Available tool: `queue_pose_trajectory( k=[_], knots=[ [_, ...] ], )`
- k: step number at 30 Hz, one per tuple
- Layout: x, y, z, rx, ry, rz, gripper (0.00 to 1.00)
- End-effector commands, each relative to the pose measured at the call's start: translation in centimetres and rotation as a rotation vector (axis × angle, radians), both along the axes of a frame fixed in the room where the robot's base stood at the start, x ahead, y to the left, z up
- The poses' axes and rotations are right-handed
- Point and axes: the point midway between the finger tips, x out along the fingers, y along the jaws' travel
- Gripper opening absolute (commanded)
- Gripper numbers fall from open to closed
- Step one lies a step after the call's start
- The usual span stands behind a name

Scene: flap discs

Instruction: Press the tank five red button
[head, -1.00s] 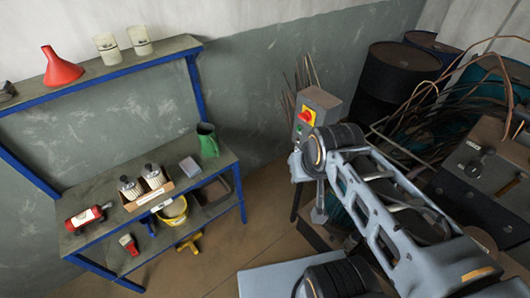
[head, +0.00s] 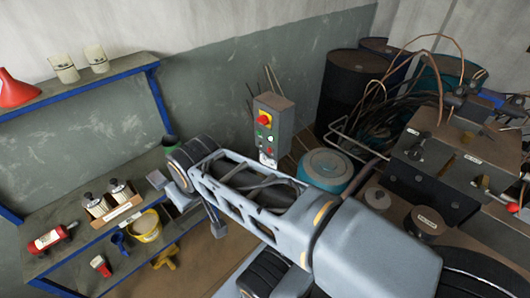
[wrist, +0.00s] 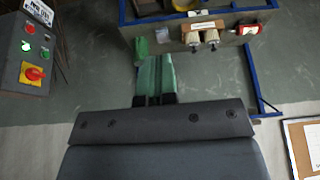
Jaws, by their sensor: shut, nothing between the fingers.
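A grey control box (head: 272,125) stands upright near the wall, right of centre in the head view. It carries a red rotary switch on a yellow plate (head: 264,118), a green button (head: 261,138) and a small red button (head: 269,150). In the wrist view the box (wrist: 30,50) is at the left edge, upside down, with a red button (wrist: 30,28) near its label (wrist: 38,11). The label is too small to read surely. My gripper (wrist: 156,60) is shut and empty, pointing toward the shelf side, apart from the box. My arm covers the area below the box.
Dark drums (head: 350,85), a teal round lid (head: 325,170), cables and a grey machine (head: 435,150) crowd the right.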

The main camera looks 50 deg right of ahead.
Motion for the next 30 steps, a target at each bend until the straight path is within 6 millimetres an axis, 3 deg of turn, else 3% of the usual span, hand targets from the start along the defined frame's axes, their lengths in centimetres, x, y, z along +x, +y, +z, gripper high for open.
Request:
queue_pose_trajectory(
  k=[4,7,11,14,18,21,25,30],
  knots=[
    [0.6,-0.2,-0.8,0.001,-0.017,-0.002,0.0],
    [2.4,-0.7,-2.8,-0.002,-0.073,-0.005,0.0],
    [6.7,-2.5,-6.8,-0.022,-0.219,-0.022,0.0],
    [10.8,-5.1,-10.4,-0.069,-0.37,-0.05,0.0],
    [15.8,-10.2,-14.9,-0.185,-0.586,-0.112,0.0],
    [18.2,-14.6,-18.0,-0.301,-0.723,-0.17,0.0],
    [19.8,-20.4,-21.7,-0.479,-0.869,-0.255,0.0],
    [19.7,-26.8,-25.8,-0.719,-0.991,-0.359,0.0]
  ],
)
